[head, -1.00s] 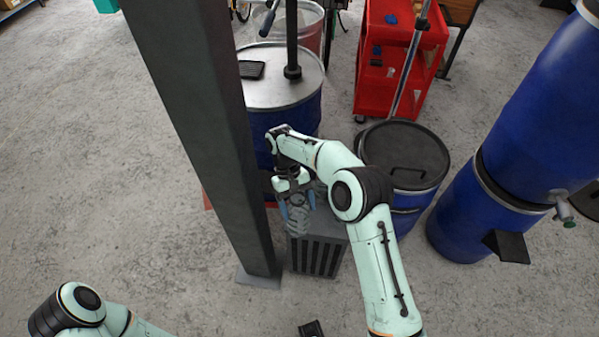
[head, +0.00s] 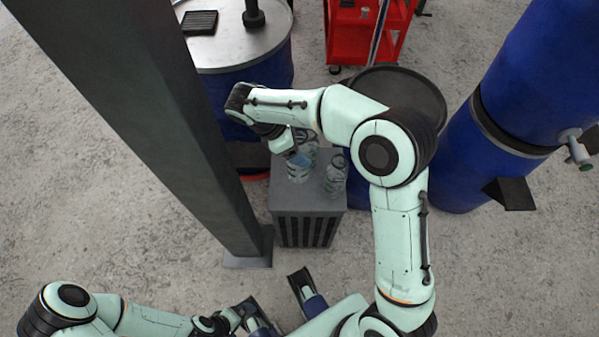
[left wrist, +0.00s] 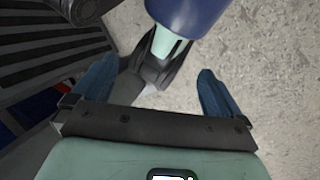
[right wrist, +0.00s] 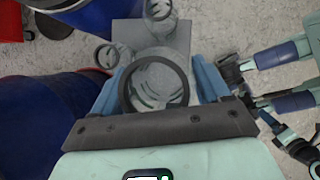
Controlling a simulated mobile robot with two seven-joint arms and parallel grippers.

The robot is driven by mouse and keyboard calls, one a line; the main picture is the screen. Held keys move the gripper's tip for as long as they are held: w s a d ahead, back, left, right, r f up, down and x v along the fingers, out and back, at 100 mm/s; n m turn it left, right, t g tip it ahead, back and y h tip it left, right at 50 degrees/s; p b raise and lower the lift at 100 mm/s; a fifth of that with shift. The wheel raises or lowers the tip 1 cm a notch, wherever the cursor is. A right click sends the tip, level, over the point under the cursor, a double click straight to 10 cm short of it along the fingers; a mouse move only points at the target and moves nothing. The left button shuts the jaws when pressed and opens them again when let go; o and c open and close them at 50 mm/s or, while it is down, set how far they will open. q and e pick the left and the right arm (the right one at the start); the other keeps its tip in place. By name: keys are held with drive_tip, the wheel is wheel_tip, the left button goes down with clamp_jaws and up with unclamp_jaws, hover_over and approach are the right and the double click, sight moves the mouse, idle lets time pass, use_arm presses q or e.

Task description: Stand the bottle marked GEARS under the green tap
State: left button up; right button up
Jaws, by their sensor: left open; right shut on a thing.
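Clear bottles stand on a grey slatted box. My right gripper (head: 297,158) is shut on one clear bottle (head: 298,172); in the right wrist view its ring-shaped top (right wrist: 158,84) sits between the blue fingers. A second bottle (head: 335,178) stands to its right and a third (head: 311,148) is partly hidden behind. I cannot read any label, so I cannot tell which is marked GEARS. The green tap (head: 585,165) is on the blue drum at the far right, above a dark ledge (head: 511,193). My left gripper (head: 284,306) is open and empty in front of the box.
The grey slatted box (head: 308,228) stands beside a dark post (head: 150,120). A blue drum with a pale lid (head: 245,45), a dark-lidded drum (head: 415,90) and a red cart (head: 345,40) are behind. Stacked blue drums (head: 520,90) stand at right. The floor at lower right is open.

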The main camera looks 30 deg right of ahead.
sight(299, 173)
wheel_tip(299, 173, down, 8)
drive_tip(key=shift+f+b, duration=0.25)
drive_tip(key=shift+b, duration=0.5)
use_arm(q)
drive_tip(key=shift+w+a+f+t+b, duration=0.15)
drive_tip(key=shift+w+f+t+b, duration=0.1)
drive_tip(key=shift+w+f, duration=0.4)
drive_tip(key=shift+w+a+f+t+b, duration=0.1)
drive_tip(key=shift+w+f+t+b, duration=0.1)
drive_tip(key=shift+w+f, duration=0.35)
use_arm(e)
drive_tip(key=shift+f, duration=2.65)
use_arm(q)
drive_tip(key=shift+s+f, duration=0.15)
drive_tip(key=shift+f, duration=0.05)
use_arm(e)
drive_tip(key=shift+f, duration=0.1)
drive_tip(key=o, duration=1.3)
